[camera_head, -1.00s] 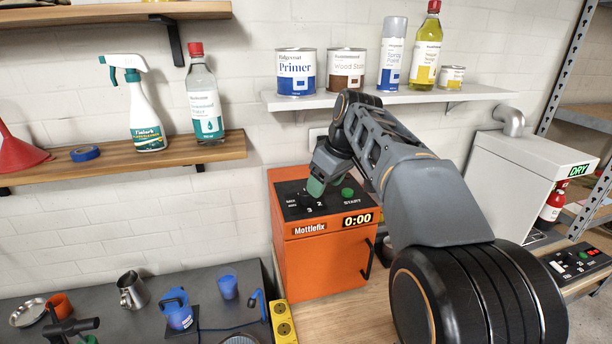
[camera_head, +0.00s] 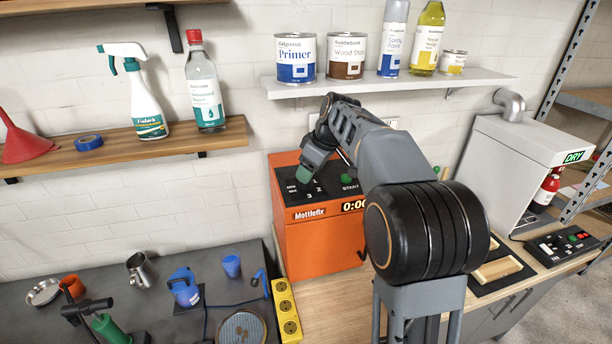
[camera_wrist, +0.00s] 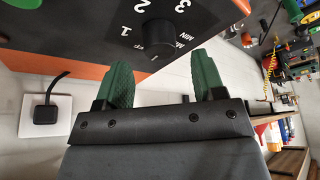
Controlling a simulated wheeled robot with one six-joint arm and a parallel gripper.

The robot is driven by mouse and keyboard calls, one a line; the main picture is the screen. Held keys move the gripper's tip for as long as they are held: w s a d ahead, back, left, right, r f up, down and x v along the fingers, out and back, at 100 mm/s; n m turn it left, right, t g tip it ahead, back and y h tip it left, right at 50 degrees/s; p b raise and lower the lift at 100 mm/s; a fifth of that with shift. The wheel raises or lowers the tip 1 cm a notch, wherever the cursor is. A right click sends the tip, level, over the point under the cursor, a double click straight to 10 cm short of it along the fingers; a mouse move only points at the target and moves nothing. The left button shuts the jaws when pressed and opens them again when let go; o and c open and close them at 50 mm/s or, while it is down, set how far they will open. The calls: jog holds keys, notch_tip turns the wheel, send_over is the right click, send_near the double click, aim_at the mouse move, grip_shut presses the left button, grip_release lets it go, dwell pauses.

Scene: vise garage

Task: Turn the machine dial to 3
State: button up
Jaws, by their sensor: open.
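The orange Mottlefix machine (camera_head: 312,240) stands on the bench with a sloped black control panel (camera_head: 326,202) on top. My gripper (camera_head: 304,176) is over the panel's left part and hides the dial in the head view. In the wrist view the black dial (camera_wrist: 159,60) shows, with the numbers 1, 2, 3 and part of OFF around it. My two green fingers (camera_wrist: 162,80) are apart, with the dial between and just beyond their tips. I see no grip on it. Which mark the dial points to cannot be told.
The green START button (camera_head: 349,179) sits right of my gripper, above a display (camera_head: 354,206) partly hidden by my arm. A shelf of cans (camera_head: 296,60) hangs above the machine. A yellow power strip (camera_head: 286,310) lies at its lower left.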

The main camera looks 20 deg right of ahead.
jog(key=shift+x, duration=1.7)
jog(key=c, duration=0.9)
